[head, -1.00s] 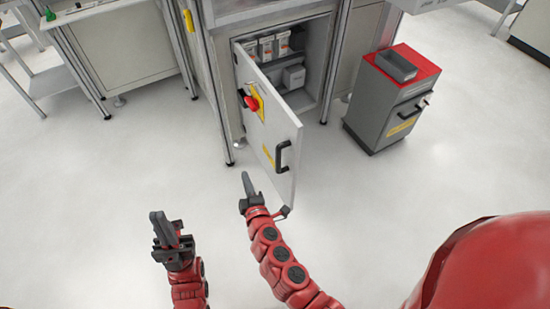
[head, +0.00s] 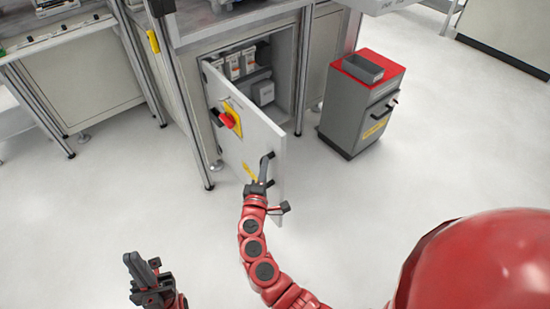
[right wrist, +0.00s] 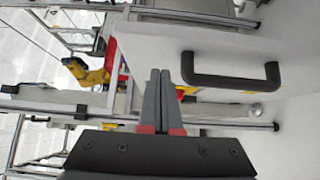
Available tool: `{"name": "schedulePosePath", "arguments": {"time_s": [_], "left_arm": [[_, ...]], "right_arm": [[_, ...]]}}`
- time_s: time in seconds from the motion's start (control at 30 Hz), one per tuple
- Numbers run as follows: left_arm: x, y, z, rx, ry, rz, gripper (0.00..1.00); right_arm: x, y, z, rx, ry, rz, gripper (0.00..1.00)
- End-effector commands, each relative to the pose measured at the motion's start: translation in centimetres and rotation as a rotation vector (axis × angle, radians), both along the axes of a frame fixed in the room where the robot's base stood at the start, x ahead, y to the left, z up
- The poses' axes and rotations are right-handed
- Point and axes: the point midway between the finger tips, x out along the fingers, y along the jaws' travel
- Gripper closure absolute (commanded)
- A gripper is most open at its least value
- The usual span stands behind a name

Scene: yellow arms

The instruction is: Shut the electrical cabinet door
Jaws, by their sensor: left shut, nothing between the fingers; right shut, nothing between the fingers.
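The electrical cabinet (head: 304,72) stands at the back middle in the head view. Its grey door (head: 262,131) is swung open toward me and to the left, showing white devices inside. A red rotary switch (head: 226,120) on a yellow plate is on the door's outer face. My right gripper (head: 266,160) is shut and empty, in front of the door's outer face near its free edge; it hides most of the handle. In the right wrist view the black handle (right wrist: 232,80) is right of the shut fingertips (right wrist: 158,74). I cannot tell whether they touch the door. My left gripper (head: 140,262) is shut and empty at lower left.
A grey drawer unit (head: 350,115) with a red top and a grey bin (head: 363,68) stands right of the cabinet. A metal workbench frame (head: 185,110) is close left of the door. The pale floor (head: 380,190) in front is clear.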

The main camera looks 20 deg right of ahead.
Motion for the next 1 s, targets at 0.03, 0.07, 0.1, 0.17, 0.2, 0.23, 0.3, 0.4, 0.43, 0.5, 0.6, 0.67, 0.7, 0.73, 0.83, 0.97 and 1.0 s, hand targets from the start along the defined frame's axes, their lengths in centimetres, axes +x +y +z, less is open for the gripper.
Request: {"name": "schedulePosePath", "arguments": {"time_s": [0.03,0.07,0.1,0.17,0.2,0.23,0.3,0.4,0.43,0.5,0.6,0.67,0.7,0.73,0.83,0.97,1.0], "left_arm": [[0.0,0.0,0.2,0.0,0.0,0.0,1.0],[0.0,0.0,0.3,0.0,0.0,0.0,1.0],[0.0,0.0,0.4,0.0,0.0,0.0,1.0],[0.0,0.0,0.5,0.0,0.0,0.0,1.0],[0.0,0.0,0.6,0.0,0.0,0.0,1.0],[0.0,0.0,0.6,0.0,0.0,0.0,1.0],[0.0,0.0,0.7,0.0,0.0,0.0,1.0],[0.0,0.0,0.7,0.0,0.0,0.0,1.0],[0.0,0.0,0.7,0.0,0.0,0.0,1.0],[0.0,0.0,0.7,0.0,0.0,0.0,1.0],[0.0,0.0,0.7,0.0,0.0,0.0,1.0],[0.0,0.0,0.7,0.0,0.0,0.0,1.0],[0.0,0.0,0.7,0.0,0.0,0.0,1.0],[0.0,0.0,0.7,0.0,0.0,0.0,1.0],[0.0,0.0,0.6,0.0,0.0,0.0,1.0],[0.0,0.0,0.5,0.0,0.0,0.0,1.0],[0.0,0.0,0.5,0.0,0.0,0.0,1.0]], "right_arm": [[0.8,-0.7,0.2,0.0,-0.001,-0.005,1.0],[0.8,-1.2,0.2,0.0,-0.001,-0.003,1.0],[0.9,-1.9,0.2,0.0,0.0,-0.002,1.0],[1.1,-2.6,0.1,0.0,0.001,-0.004,1.0],[1.3,-3.0,0.1,0.0,0.001,-0.003,1.0],[1.4,-3.3,0.1,0.0,0.0,-0.002,1.0],[1.5,-3.6,0.0,0.0,0.001,0.001,1.0],[1.6,-3.9,0.0,0.0,0.001,0.003,1.0],[1.7,-4.0,0.0,0.0,0.001,0.003,1.0],[1.7,-4.0,0.0,0.0,0.001,0.003,1.0],[1.6,-4.0,0.0,0.0,0.001,0.003,1.0],[1.6,-3.9,0.0,0.0,0.001,0.003,1.0],[1.6,-4.0,0.0,0.0,0.001,0.003,1.0],[1.6,-4.0,0.0,0.0,0.001,0.003,1.0],[1.7,-4.2,-0.1,0.0,0.001,0.005,1.0],[1.7,-5.1,-0.1,0.0,0.0,0.014,1.0],[1.7,-5.5,-0.1,0.001,0.0,0.018,1.0]]}}
